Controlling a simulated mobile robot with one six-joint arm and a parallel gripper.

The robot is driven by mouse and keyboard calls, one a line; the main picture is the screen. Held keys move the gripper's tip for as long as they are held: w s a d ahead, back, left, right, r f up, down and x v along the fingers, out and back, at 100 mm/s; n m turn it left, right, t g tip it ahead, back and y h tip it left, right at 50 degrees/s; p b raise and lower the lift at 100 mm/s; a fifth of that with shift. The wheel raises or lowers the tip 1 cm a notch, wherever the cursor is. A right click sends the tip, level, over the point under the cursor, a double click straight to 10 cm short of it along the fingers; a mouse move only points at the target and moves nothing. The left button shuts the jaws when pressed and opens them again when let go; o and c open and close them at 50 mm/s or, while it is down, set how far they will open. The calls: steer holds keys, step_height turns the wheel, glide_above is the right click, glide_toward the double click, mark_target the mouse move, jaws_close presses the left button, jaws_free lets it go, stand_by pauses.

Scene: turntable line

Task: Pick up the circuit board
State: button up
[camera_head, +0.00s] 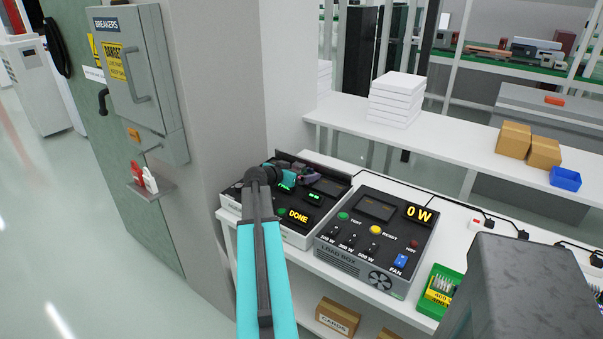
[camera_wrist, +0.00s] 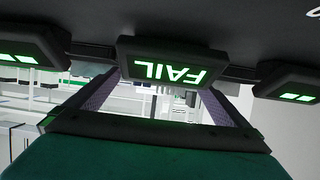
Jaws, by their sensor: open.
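I cannot make out a circuit board in either view. My gripper (camera_head: 306,174) is over the back of a black-topped test station (camera_head: 264,211) at the left end of the bench; the station shows a yellow DONE and green displays. In the wrist view my gripper (camera_wrist: 160,88) is open, with its two speckled fingers apart and no board visible between them. A dark panel reading FAIL in green (camera_wrist: 172,62), upside down, lies beyond the fingertips. My arm hides part of the station.
A load box (camera_head: 375,240) reading 0 W stands right of the station. A green bit case (camera_head: 440,290) lies further right. A grey pillar (camera_head: 220,110) and breaker cabinet (camera_head: 135,70) rise at left. White stacked sheets (camera_head: 397,98) and cartons (camera_head: 514,140) are on the shelf behind.

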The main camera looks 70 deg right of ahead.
mark_target(299, 164)
stand_by(0.5)
steer(key=c, duration=1.3)
steer(key=shift+r, duration=0.2)
steer(key=shift+r+b, duration=0.6)
steer(key=shift+r, duration=0.8)
steer(key=shift+s+a+r, duration=0.15)
steer(key=shift+a, duration=0.15)
steer(key=s+a, duration=0.1)
steer(key=a, duration=0.1)
steer(key=s+a+b, duration=0.1)
steer(key=s+a, duration=0.1)
steer(key=a, duration=0.1)
steer(key=s+a+r+b, duration=0.1)
steer(key=s+a, duration=0.1)
steer(key=a, duration=0.1)
steer(key=shift+s+a, duration=0.2)
steer(key=shift+a, duration=0.05)
steer(key=a+b, duration=0.1)
steer(key=b, duration=0.1)
steer(key=s+a+b, duration=0.1)
steer(key=b, duration=0.2)
steer(key=shift+s+a+f, duration=0.1)
steer(key=shift+s+a, duration=0.1)
steer(key=shift+a, duration=0.05)
steer(key=shift+d+b, duration=0.1)
steer(key=shift+b, duration=0.65)
steer(key=shift+b, duration=0.45)
